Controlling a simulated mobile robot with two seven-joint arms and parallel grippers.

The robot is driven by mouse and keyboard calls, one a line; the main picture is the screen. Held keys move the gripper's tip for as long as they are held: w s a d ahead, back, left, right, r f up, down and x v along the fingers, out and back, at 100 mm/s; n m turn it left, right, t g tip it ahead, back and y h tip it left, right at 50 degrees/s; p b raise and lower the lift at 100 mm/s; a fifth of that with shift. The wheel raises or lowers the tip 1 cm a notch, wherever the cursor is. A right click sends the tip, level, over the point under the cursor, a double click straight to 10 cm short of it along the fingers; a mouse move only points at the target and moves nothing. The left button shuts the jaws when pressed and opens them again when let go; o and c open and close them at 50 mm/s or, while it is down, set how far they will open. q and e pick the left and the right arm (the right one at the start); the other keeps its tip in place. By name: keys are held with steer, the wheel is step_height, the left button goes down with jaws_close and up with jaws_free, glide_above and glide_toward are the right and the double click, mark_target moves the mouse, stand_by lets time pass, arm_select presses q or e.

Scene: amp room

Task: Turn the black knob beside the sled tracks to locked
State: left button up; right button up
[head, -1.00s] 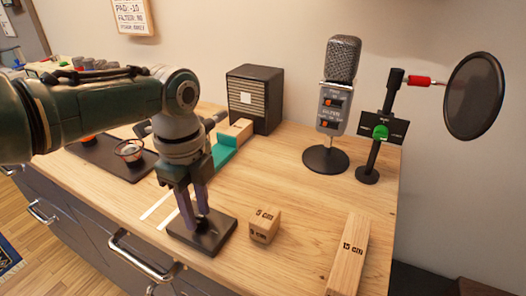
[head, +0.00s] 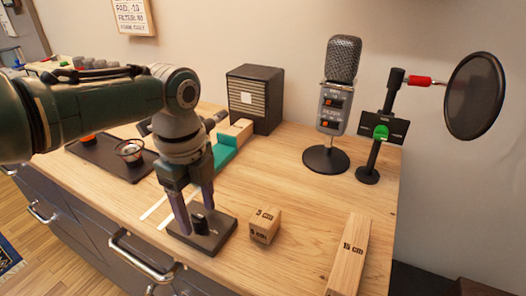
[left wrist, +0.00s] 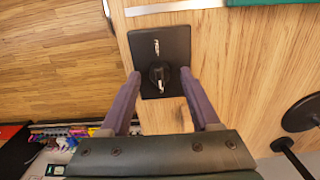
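The black knob (head: 198,224) stands on a dark square plate (head: 213,243) at the front edge of the wooden counter, beside the pale track strips (head: 158,207). In the left wrist view the knob (left wrist: 159,75) has a white pointer mark toward the bottom of the picture. White lettering on the plate (left wrist: 172,38) is too small to read surely. My left gripper (head: 196,218) is open, pointing down, with one finger on each side of the knob. In the left wrist view gaps show between fingers and knob. My right gripper is not in view.
A teal sled (head: 226,148) lies behind the plate. A small wooden block (head: 265,226) is close to the plate's right, and a longer block (head: 349,252) lies farther right. A microphone (head: 333,110) and a pop-filter stand (head: 373,160) stand behind. The counter's middle is clear.

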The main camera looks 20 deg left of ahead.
mark_target(198, 214)
arm_select(q)
step_height(198, 214, up, 10)
steer(key=p, duration=0.2)
steer(key=shift+p, duration=0.3)
stand_by(0.4)
